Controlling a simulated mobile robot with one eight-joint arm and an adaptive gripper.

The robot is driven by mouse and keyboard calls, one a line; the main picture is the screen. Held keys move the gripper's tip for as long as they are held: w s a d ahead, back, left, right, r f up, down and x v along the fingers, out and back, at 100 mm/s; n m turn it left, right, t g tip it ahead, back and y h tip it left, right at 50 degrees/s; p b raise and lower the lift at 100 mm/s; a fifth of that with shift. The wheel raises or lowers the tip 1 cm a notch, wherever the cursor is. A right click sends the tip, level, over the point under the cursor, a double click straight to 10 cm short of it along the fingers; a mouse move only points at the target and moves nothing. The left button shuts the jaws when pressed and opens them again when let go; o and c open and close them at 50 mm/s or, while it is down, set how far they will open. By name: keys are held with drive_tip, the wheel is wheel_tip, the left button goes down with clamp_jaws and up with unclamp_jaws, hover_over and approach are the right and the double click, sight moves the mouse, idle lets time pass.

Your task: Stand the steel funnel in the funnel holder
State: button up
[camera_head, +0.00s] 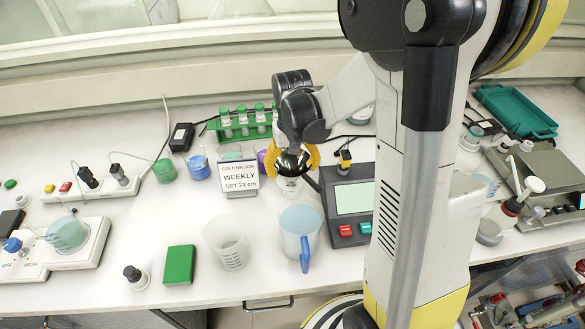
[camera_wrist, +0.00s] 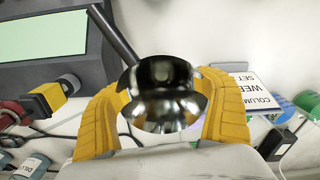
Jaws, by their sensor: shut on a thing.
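The steel funnel (camera_head: 290,162) is a shiny, dark, mirror-like bowl between the yellow fingers of my gripper (camera_head: 291,158). In the wrist view the funnel (camera_wrist: 162,92) fills the space between the two fingers (camera_wrist: 163,105), which are shut on it from both sides. A small pale, clear vessel or stand (camera_head: 289,187) shows just below the funnel; I cannot tell whether they touch. A dark rod (camera_wrist: 113,34) runs out from behind the funnel to the upper left. I cannot clearly make out the funnel holder; the funnel and gripper may hide it.
A sign (camera_head: 239,177) stands close left of my gripper, and a grey device with a screen (camera_head: 353,199) close right. A clear beaker (camera_head: 227,243) and a blue jug (camera_head: 300,232) stand in front. A green-capped tube rack (camera_head: 243,124) is behind. Bench left of the green block (camera_head: 179,265) is partly clear.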

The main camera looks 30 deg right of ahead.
drive_tip(key=shift+f+b, duration=0.8)
drive_tip(key=shift+f, duration=0.2)
drive_tip(key=o, duration=1.4)
drive_tip(key=shift+c, duration=0.2)
wheel_tip(320, 180, up, 12)
